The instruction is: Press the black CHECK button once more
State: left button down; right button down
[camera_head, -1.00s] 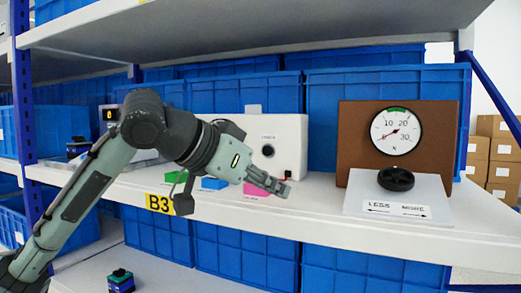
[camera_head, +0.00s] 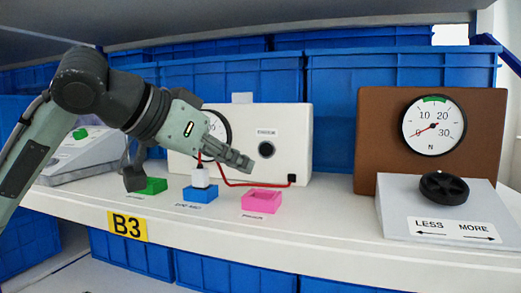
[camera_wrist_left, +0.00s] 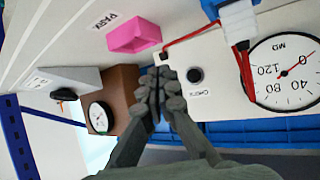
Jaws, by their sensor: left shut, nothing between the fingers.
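The black CHECK button (camera_head: 267,149) is a round knob on the front of a white box (camera_head: 295,130), under a small label. It also shows in the left wrist view (camera_wrist_left: 195,75), right beside my fingertips. My left gripper (camera_head: 246,162) is shut and empty, its tips pointing right, just left of and slightly below the button in the head view. In the left wrist view my fingers (camera_wrist_left: 160,92) are together and apart from the button in the picture; I cannot tell the depth gap. My right gripper is not in view.
A white plug (camera_head: 200,177) sits at a blue holder (camera_head: 200,194), with a red cable (camera_head: 235,184) running to the box. Green (camera_head: 152,186) and pink (camera_head: 261,201) holders stand nearby. A brown gauge panel (camera_head: 380,150) and black rotary knob (camera_head: 444,187) stand right.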

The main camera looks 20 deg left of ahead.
aim_at(266, 150)
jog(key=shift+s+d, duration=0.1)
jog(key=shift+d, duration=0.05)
